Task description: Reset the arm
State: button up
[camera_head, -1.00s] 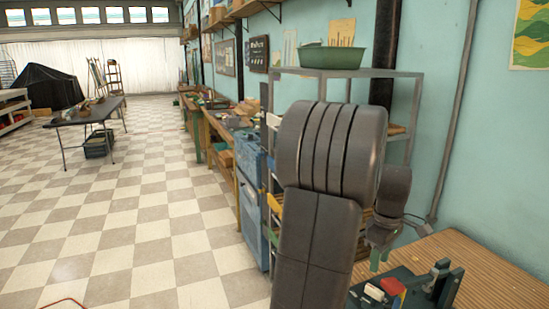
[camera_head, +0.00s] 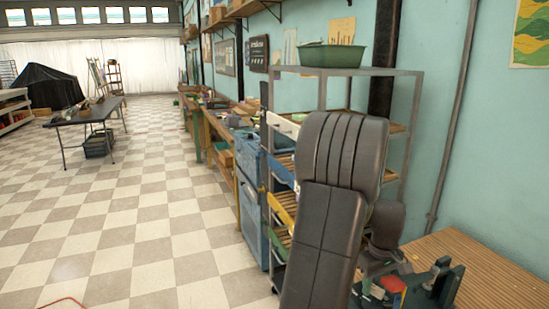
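My dark grey arm (camera_head: 335,190) rises in the right half of the head view, and its wrist end shows behind it. My gripper (camera_head: 372,284) is low over the near end of the slatted wooden table (camera_head: 490,265), largely hidden behind my arm. Its fingers are too small and covered to tell whether they are open or hold anything. A red block (camera_head: 392,284) and a small white piece (camera_head: 377,291) lie close to the gripper. A dark green fixture (camera_head: 440,284) stands just right of them.
A metal shelf rack (camera_head: 405,150) with a green tub (camera_head: 332,57) on top stands behind my arm. A blue cabinet (camera_head: 250,205) and cluttered workbenches (camera_head: 215,130) line the wall.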

jog(key=shift+d+m, duration=0.1)
jog(key=shift+m, duration=0.9)
